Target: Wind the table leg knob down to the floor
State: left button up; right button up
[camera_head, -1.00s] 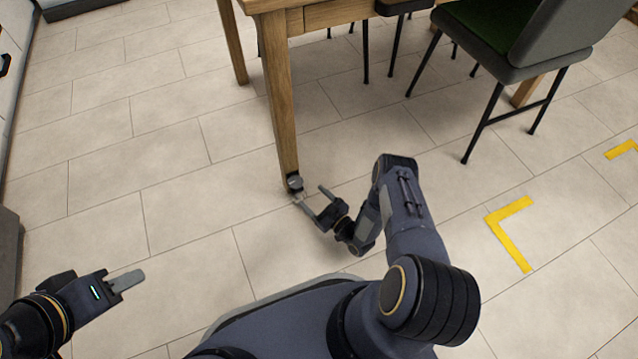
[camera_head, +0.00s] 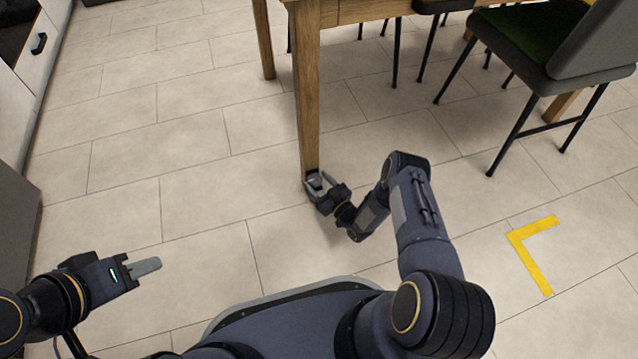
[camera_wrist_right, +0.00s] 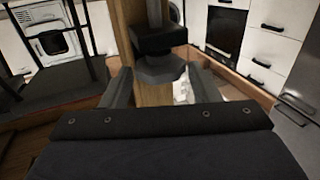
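The wooden table leg (camera_head: 307,100) stands upright, with its dark foot hardware at the bottom. In the right wrist view, the grey faceted knob (camera_wrist_right: 160,70) sits beside the wooden leg (camera_wrist_right: 129,25), against a dark block. My right gripper (camera_head: 316,182) is at the leg's foot. In the wrist view my right gripper (camera_wrist_right: 161,88) is open, with one finger on each side of the knob and visible gaps beside it. Finger contact does not show. My left gripper (camera_head: 146,266) is away from the leg at the lower left; its fingers overlap, so its opening is unclear.
A chair (camera_head: 530,50) with a green seat stands right of the leg, its thin black legs on the tiles. Yellow floor tape (camera_head: 535,255) lies at the right. White cabinets (camera_head: 30,60) line the left edge. The tiled floor (camera_head: 180,210) between is clear.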

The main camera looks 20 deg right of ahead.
jog(key=c, duration=0.6)
jog(key=shift+c, duration=0.2)
jog(key=shift+a+m+h, duration=0.1)
jog(key=shift+m+h, duration=0.2)
jog(key=shift+h, duration=0.1)
jog(key=m+h, duration=0.1)
jog(key=h, duration=0.1)
jog(key=m+h, duration=0.1)
jog(key=h, duration=0.1)
jog(key=m+t+h, duration=0.1)
jog(key=h, duration=0.1)
jog(key=shift+s+a+f+m, duration=0.1)
jog(key=shift+s+a+m, duration=0.05)
jog(key=shift+a+m, duration=0.25)
jog(key=m+h, duration=0.1)
jog(key=h, duration=0.1)
jog(key=m+g+h, duration=0.1)
jog(key=m+h, duration=0.2)
jog(key=h, duration=0.2)
jog(key=shift+a+m, duration=0.3)
jog(key=shift+a, duration=0.1)
jog(key=shift+g, duration=0.3)
jog(key=o, duration=1)
